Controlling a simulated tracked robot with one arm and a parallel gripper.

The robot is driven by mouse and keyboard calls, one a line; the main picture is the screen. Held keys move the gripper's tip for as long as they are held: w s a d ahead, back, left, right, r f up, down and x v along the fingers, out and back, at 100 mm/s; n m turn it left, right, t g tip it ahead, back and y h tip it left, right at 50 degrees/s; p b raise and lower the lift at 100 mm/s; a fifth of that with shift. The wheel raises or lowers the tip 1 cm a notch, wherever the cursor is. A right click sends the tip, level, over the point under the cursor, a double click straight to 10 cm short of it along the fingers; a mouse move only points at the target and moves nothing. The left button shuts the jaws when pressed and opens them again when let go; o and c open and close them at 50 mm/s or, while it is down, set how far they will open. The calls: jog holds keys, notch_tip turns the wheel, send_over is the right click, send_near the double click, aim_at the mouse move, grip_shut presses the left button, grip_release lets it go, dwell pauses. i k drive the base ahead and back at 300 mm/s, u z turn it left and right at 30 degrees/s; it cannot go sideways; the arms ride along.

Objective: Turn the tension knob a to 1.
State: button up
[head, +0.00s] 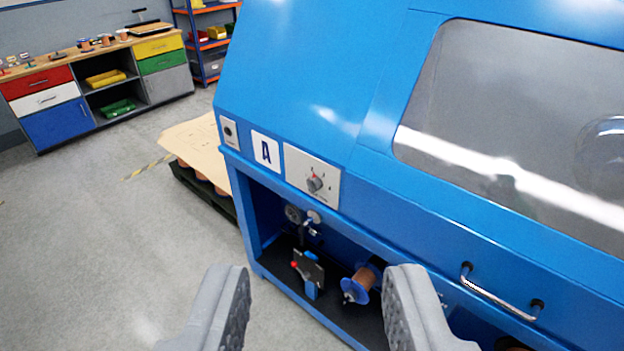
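The tension knob (315,184) is a small grey dial on a light plate (327,169) on the front of the blue machine. The plate has scale marks around the knob, too small for me to read surely. A white label with the letter A (266,151) is just left of the plate. My gripper (320,300) is open and empty, its two grey fingers wide apart at the bottom of the view. It is apart from the knob, which shows above and between the fingers.
The blue machine (300,70) fills the right side, with a window (520,120) and a metal handle (500,295). A copper spool (366,280) sits in its lower opening. A pallet (205,190) stands left of it. Grey floor (100,240) at left is clear.

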aim_at(315, 185)
jog(key=u, duration=0.4)
jog(key=i, duration=1.25)
jog(key=z, duration=0.55)
